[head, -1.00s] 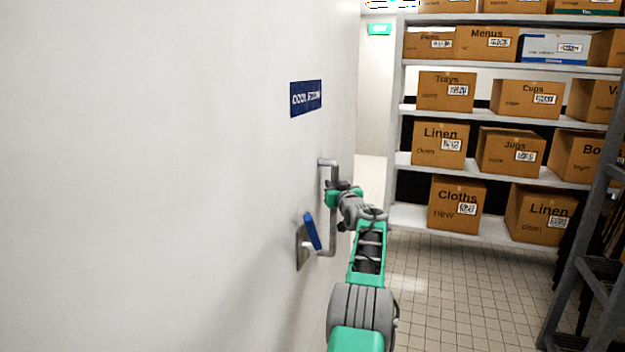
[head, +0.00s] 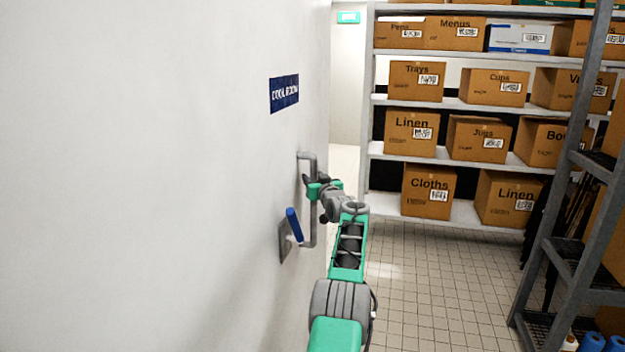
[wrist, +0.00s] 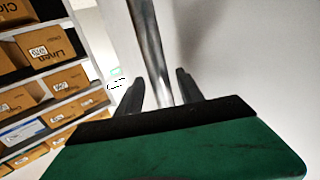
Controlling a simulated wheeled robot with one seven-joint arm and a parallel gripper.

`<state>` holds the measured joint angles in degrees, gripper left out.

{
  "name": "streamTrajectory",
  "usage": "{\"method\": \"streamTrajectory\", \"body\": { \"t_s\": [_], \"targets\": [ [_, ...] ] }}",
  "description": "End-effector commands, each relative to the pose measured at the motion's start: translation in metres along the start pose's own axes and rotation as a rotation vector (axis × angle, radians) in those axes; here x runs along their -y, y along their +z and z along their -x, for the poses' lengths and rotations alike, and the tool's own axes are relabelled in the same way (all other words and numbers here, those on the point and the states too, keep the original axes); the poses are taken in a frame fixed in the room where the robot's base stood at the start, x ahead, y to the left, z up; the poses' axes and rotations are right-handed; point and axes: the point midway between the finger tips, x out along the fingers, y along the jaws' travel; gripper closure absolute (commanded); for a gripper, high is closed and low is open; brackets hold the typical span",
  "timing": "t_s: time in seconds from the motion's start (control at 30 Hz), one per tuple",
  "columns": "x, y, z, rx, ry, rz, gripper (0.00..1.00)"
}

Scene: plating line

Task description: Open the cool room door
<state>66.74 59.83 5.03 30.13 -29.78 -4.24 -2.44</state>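The cool room door (head: 150,180) is a plain white surface filling the left of the head view, with a blue "COOL ROOM" sign (head: 284,93). Its upright grey metal handle (head: 313,225) stands off the surface. A blue lever (head: 294,224) on a metal plate sits beside the handle's lower end, tilted. My gripper (head: 312,187) is at the upper part of the handle. In the wrist view, the handle bar (wrist: 152,50) runs between the two dark fingers of my gripper (wrist: 160,90), with a gap visible on each side. No open door gap shows.
A white shelf unit (head: 450,103) with several cardboard boxes stands at the back right. A dark metal rack (head: 570,240) stands at the right edge. Tiled floor (head: 430,270) between the door and the rack is clear. A green sign (head: 348,17) hangs at the back.

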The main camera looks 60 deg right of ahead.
Motion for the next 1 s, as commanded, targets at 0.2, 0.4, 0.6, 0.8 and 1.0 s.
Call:
{"method": "streamTrajectory", "body": {
  "t_s": [0.2,0.4,0.6,0.8,1.0],
  "targets": [
    [0.002,-0.001,0.0,-0.001,-0.002,0.001,0.55],
    [0.002,0.0,0.008,-0.002,-0.002,0.001,0.55],
    [0.002,0.002,0.035,-0.003,-0.001,0.001,0.55],
    [0.002,0.001,0.065,-0.002,-0.001,0.001,0.55],
    [0.002,0.0,0.077,-0.001,-0.002,0.0,0.55]
  ]
}}
